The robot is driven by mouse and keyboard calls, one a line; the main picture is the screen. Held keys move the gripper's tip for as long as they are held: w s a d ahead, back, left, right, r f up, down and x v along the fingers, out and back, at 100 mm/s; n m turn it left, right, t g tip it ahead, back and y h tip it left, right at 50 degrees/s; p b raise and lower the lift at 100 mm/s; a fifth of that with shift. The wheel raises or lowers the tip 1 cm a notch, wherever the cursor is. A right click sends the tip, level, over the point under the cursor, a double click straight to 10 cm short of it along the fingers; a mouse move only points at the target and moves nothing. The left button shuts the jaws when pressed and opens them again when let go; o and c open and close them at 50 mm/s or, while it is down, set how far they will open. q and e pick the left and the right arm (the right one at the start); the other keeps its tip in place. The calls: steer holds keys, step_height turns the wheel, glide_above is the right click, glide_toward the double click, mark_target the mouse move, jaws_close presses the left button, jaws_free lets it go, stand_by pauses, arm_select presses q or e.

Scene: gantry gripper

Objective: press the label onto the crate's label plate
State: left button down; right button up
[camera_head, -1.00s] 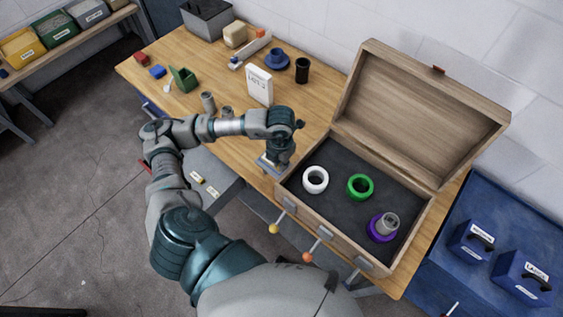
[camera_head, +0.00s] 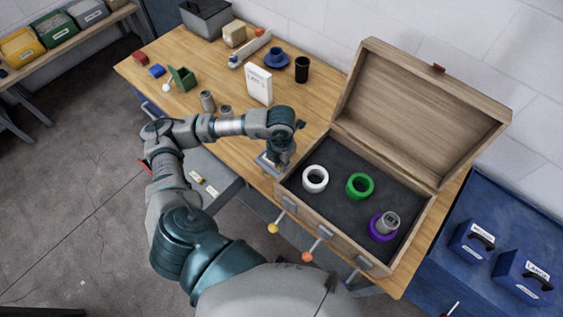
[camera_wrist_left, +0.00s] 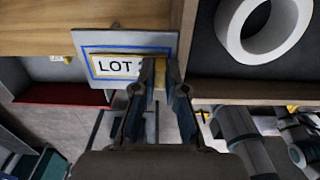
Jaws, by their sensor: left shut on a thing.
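My left gripper (camera_wrist_left: 165,85) points at the label plate and is shut on the right end of the label (camera_wrist_left: 117,66), a small pale strip reading "LOT" with the rest covered by the fingers. The label plate (camera_wrist_left: 85,40) is grey with a blue outlined rectangle, and the label lies over that rectangle; whether it touches the plate I cannot tell. In the head view the plate (camera_head: 265,166) is partly hidden under my wrist, beside the left end of the open wooden crate (camera_head: 310,222). My right gripper is not in view.
The crate's dark tray holds a white ring (camera_head: 315,179), a green ring (camera_head: 360,187) and a purple ring (camera_head: 377,232) with a grey cylinder. Its lid (camera_head: 420,110) stands open. A white card (camera_head: 259,84), cups and small blocks stand on the table behind my arm.

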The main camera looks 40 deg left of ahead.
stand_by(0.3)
arm_select(q)
steer(key=c, duration=1.2)
jaws_free()
steer(key=shift+f, duration=0.1)
steer(key=shift+o, duration=0.2)
steer(key=shift+d, duration=0.1)
steer(key=shift+o, duration=0.5)
steer(key=o, duration=0.4)
